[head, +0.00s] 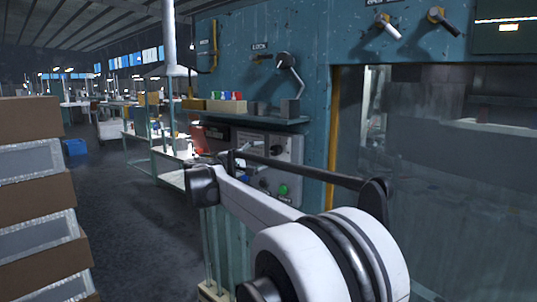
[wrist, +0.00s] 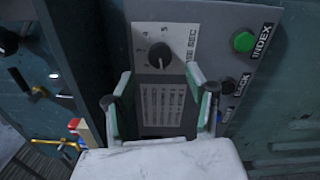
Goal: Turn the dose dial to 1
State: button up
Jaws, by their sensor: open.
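The dose dial (wrist: 159,54) is a round black knob with a light pointer mark. It sits on a white scale plate (wrist: 177,34) with several small marks, whose printed word is partly hidden by my right finger. My gripper (wrist: 158,74) is open, its two green-padded fingers spread left and right below the dial, with nothing between them. The fingertips look apart from the dial; the depth gap is hard to judge. In the head view the grey control panel (head: 285,149) is partly covered by my arm, and the gripper cannot be made out clearly.
Right of the dial are a green INDEX button (wrist: 243,42) and a dark knob (wrist: 228,86). A printed table (wrist: 162,104) lies below the dial. A shelf (head: 255,119) with small coloured boxes juts out above the panel. Stacked crates (head: 35,160) stand at the left, with open floor between.

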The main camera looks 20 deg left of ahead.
jog(key=shift+v, duration=2)
